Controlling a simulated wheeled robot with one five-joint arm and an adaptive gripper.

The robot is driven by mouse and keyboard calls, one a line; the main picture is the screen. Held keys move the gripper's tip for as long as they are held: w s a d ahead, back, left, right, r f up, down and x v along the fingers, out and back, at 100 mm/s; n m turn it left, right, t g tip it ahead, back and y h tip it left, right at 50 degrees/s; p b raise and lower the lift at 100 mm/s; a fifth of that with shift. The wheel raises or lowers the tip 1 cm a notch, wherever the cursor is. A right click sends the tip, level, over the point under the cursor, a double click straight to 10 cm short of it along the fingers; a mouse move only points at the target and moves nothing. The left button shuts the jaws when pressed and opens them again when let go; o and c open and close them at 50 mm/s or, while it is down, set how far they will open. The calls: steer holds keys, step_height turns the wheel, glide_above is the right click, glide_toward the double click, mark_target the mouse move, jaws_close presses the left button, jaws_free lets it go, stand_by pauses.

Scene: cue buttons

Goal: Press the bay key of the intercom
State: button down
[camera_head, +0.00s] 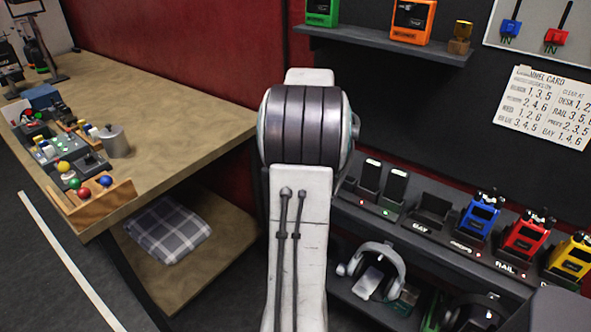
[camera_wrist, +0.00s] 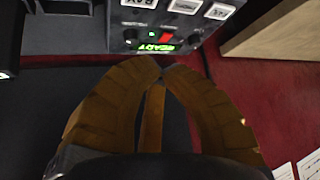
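The intercom (camera_wrist: 150,32) is a dark box at the top of the wrist view, seen upside down and cut off by the frame edge. Its green display (camera_wrist: 160,46) seems to read READY. The pale bay key (camera_wrist: 138,3) is partly visible at the top edge, with two more pale keys to its right. My gripper (camera_wrist: 161,70) has its yellow fingers closed together at the tips, with nothing seen between them. The tips are just below the display in the picture, apart from the bay key. In the head view my arm hides the gripper, and I cannot make out the intercom.
A wooden workbench (camera_head: 185,110) with small gear stands at left in the head view. Right of my arm, a dark shelf holds blue (camera_head: 480,215), red (camera_head: 525,235) and yellow (camera_head: 572,255) radios. Headphones (camera_head: 375,270) sit below. A card (camera_head: 548,108) hangs on the wall.

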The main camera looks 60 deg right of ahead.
steer(key=shift+w+d+r+t+h, duration=0.35)
steer(key=shift+d+r+h, duration=0.25)
steer(key=shift+d+r, duration=0.2)
steer(key=shift+a+f, duration=0.1)
step_height(320, 180, down, 7)
steer(key=shift+b, duration=0.85)
steer(key=f+b, duration=0.1)
steer(key=b, duration=0.1)
steer(key=shift+f+b, duration=0.25)
steer(key=shift+b, duration=0.05)
steer(key=c, duration=1.9)
jaws_free()
steer(key=shift+c, duration=0.2)
steer(key=shift+f+b, duration=0.25)
steer(key=shift+b, duration=0.05)
jaws_close()
steer(key=shift+f+b, duration=0.25)
steer(key=shift+b, duration=0.05)
